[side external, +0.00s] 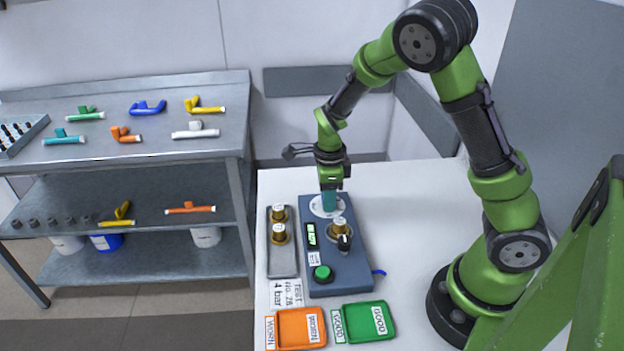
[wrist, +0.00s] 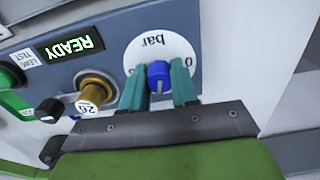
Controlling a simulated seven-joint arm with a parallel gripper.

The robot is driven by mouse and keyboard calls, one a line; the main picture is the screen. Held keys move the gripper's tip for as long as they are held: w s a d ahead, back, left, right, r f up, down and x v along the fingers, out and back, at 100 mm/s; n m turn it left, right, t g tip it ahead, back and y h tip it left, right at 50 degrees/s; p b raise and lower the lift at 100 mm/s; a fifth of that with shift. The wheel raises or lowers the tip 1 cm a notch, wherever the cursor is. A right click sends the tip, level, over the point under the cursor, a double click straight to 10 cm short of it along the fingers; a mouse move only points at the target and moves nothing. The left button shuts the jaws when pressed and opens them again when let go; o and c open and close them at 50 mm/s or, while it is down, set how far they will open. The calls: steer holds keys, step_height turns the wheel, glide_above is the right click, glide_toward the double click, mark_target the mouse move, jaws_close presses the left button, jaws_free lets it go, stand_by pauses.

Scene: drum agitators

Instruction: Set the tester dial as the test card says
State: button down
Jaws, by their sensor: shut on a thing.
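The tester (side external: 350,272) is a blue-grey box on the white table, with a lit green display (wrist: 68,47) reading READY. Its dial has a round white face (wrist: 150,45) marked "bar" and a blue knob (wrist: 159,72) with a pale pointer line toward the bottom of the wrist view. My gripper (side external: 329,207) is shut on this knob, a teal finger on each side; the fingers hide the knob in the side view. The test card (side external: 287,294) lies at the tester's front left and reads "4 bar".
A brass part (wrist: 96,92) labelled 26 sits in the tester beside a black lever (side external: 344,243) and a green button (side external: 323,273). A grey tray (side external: 283,266) holds two brass parts. Orange WORN (side external: 290,338) and green GOOD (side external: 352,335) trays stand in front.

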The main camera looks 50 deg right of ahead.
steer(key=shift+a+f, duration=0.15)
steer(key=shift+a, duration=0.1)
steer(key=c, duration=1)
jaws_free()
steer(key=shift+d+r, duration=0.2)
steer(key=shift+r, duration=2.95)
steer(key=shift+r, duration=1.55)
steer(key=shift+f, duration=1.45)
